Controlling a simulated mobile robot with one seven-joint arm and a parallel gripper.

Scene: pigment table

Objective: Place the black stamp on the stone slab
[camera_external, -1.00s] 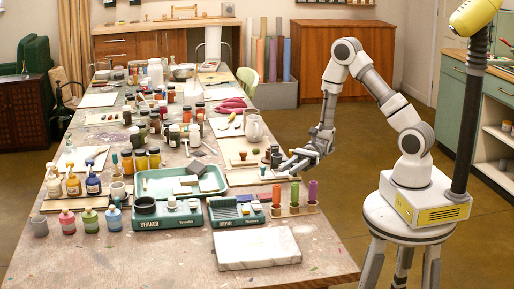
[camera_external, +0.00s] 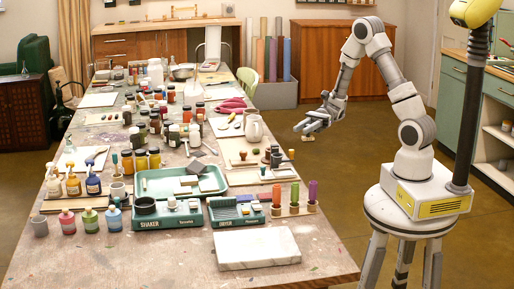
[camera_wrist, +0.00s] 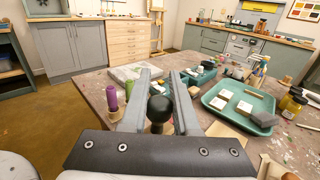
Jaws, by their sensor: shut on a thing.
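The black stamp, with a round black knob handle, shows in the wrist view (camera_wrist: 160,107) between the two fingers of my gripper (camera_wrist: 160,74). In the external view my gripper (camera_external: 308,127) is shut on it and holds it in the air off the right edge of the table. Only a small pale end of the stamp (camera_external: 308,138) shows there, below the fingers. The stone slab (camera_external: 256,248), pale and marbled, lies flat and bare on the table's near end, well below and nearer the camera. It also shows beyond the left finger in the wrist view (camera_wrist: 127,70).
A wooden rack (camera_external: 293,211) with orange, green and purple tubes stands between my gripper and the slab. Green trays (camera_external: 145,187) and several pigment bottles (camera_external: 72,186) are left of it. The table (camera_external: 190,262) is clear left of the slab.

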